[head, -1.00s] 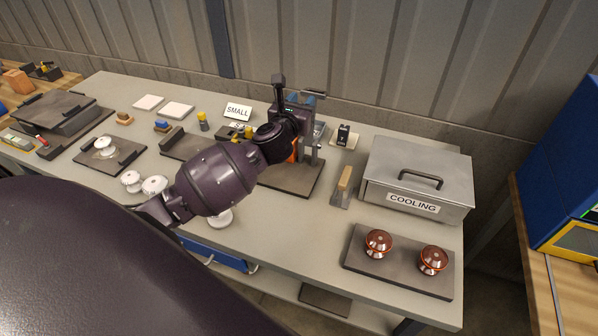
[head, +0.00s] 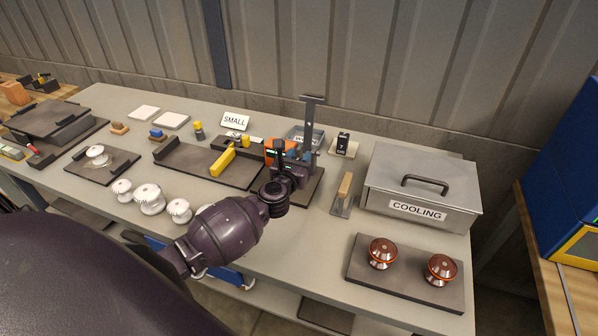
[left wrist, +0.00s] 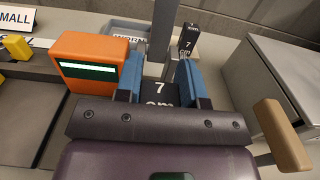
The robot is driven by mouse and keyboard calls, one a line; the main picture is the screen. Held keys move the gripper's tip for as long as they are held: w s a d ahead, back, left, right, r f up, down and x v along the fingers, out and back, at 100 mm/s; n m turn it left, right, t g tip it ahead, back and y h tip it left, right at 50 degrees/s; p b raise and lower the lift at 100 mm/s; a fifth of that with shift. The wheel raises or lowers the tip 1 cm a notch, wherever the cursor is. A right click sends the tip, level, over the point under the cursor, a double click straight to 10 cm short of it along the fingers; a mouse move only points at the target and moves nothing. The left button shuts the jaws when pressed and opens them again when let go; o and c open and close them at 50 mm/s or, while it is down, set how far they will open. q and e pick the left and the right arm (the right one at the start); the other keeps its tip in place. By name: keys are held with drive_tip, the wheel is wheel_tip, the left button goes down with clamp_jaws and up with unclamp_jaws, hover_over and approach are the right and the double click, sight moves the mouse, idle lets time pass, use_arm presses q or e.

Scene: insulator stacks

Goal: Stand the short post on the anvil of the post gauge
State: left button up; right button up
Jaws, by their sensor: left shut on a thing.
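My left gripper (head: 292,163) is low in front of the post gauge's tall grey column (head: 312,120). In the left wrist view its blue fingers (left wrist: 158,75) are shut on a black post marked 7 cm (left wrist: 160,92). The column (left wrist: 161,35) rises just beyond the held post. The gauge's orange box (head: 272,150) stands left of the column, and its lit display shows in the left wrist view (left wrist: 88,67). The anvil is hidden behind my gripper and the post, so I cannot tell whether the post touches it. My right gripper is out of view.
Another black block marked 7 cm (head: 343,143) stands on a pale pad to the right. A yellow bar (head: 222,162) lies left of the gauge. White insulators (head: 150,199) stand near the front edge.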

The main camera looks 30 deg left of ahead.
use_arm(q)
wheel_tip(320, 180, down, 4)
drive_tip(key=shift+r+b, duration=0.15)
drive_tip(key=shift+b, duration=0.65)
drive_tip(key=shift+f, duration=0.3)
drive_tip(key=o, duration=1)
drive_tip(key=shift+s+d+r, duration=0.1)
drive_tip(key=shift+s+r, duration=0.05)
drive_tip(key=shift+r, duration=0.1)
drive_tip(key=v, duration=1.1)
drive_tip(key=shift+f, duration=0.1)
drive_tip(key=shift+s, duration=0.35)
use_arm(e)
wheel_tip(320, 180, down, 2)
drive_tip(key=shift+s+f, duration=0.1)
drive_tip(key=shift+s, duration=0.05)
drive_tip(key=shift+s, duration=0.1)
